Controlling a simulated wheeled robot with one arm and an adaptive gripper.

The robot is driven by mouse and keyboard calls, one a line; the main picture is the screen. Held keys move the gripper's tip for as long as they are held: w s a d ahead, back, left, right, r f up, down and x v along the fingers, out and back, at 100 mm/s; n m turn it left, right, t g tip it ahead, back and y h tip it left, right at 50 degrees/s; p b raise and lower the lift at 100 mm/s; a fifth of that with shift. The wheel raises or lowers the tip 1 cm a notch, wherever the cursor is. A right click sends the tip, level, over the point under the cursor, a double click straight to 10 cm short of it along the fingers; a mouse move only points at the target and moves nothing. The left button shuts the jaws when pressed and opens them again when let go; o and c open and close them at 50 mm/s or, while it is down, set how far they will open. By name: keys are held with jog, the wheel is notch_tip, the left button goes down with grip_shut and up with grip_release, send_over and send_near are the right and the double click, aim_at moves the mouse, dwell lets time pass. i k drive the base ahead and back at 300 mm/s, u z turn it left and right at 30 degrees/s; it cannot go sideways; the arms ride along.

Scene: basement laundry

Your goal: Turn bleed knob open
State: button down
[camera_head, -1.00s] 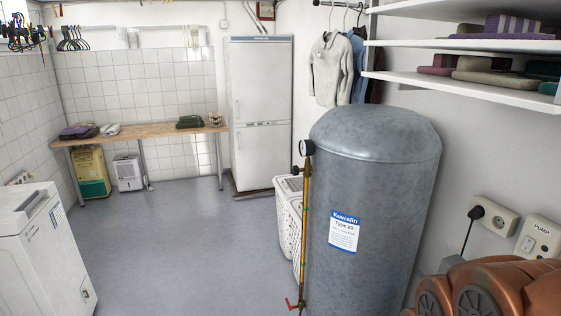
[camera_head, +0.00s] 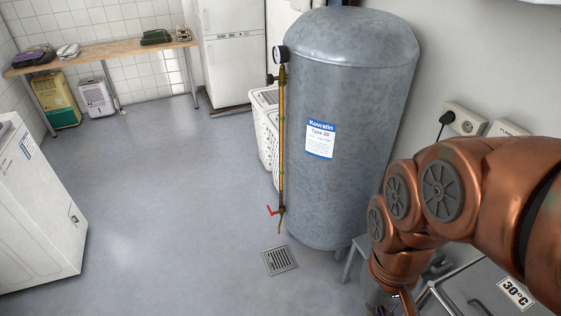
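A grey pressure tank (camera_head: 350,110) with a blue and white label stands right of centre. A thin brass pipe (camera_head: 281,140) runs down its left side. A round gauge (camera_head: 281,54) and a small dark knob (camera_head: 270,79) sit at the pipe's top. A red lever (camera_head: 272,211) sits at its lower end. I cannot tell which of these fittings is the bleed knob, or how far it is turned. My copper arm comes in from the right, bent downward. My gripper (camera_head: 388,307) is only partly in view at the bottom edge, apart from the fittings; its fingers are not clear.
A floor drain (camera_head: 279,260) lies below the pipe. A white basket (camera_head: 265,130) stands behind the pipe. A grey lidded unit marked 30°C (camera_head: 480,300) is at lower right. A white appliance (camera_head: 38,210) stands at left. The floor between is clear.

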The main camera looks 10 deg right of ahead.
aim_at(269, 78)
jog(key=u, duration=0.05)
jog(key=k, duration=0.6)
jog(key=u, duration=0.65)
jog(key=i, duration=0.6)
jog(key=u, duration=0.8)
jog(key=i, duration=1.45)
jog(key=z, duration=0.45)
